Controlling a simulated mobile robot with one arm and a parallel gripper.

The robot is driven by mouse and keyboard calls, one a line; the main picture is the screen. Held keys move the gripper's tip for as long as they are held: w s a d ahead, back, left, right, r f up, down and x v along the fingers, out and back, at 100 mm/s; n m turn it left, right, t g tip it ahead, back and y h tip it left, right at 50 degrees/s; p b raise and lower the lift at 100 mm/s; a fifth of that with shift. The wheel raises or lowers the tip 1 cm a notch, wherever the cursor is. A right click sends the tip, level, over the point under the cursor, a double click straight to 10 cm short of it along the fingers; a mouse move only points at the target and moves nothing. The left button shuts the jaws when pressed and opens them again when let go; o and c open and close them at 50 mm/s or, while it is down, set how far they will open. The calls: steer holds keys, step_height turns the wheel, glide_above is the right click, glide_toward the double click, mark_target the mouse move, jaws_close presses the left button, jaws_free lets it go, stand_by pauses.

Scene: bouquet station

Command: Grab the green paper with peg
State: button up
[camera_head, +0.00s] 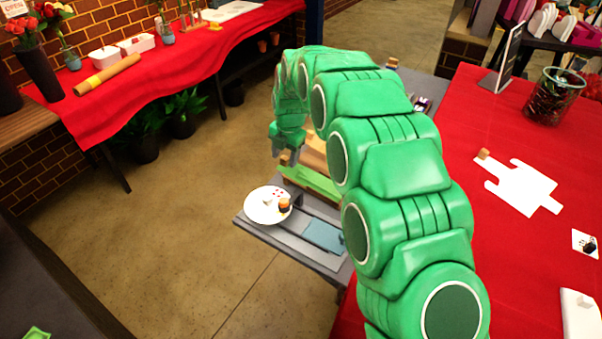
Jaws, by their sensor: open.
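The green paper (312,184) lies on the grey bench, behind the white plate, and my arm hides its right part. A small brown piece (284,160), perhaps the peg, shows just under my gripper at the paper's far left end; it is too small to be sure. My gripper (285,156) points down over this left end and is open. I cannot tell whether its fingers touch the brown piece or the paper.
A white plate (262,207) with small items stands on the grey bench (262,233), near a blue cloth (324,236). A tan sheet (313,150) lies behind the green paper. A red-covered table (455,135) is at right, with a white cutout (524,188) on it. Open floor lies left.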

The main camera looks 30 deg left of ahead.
steer(key=shift+f, duration=0.4)
jaws_close()
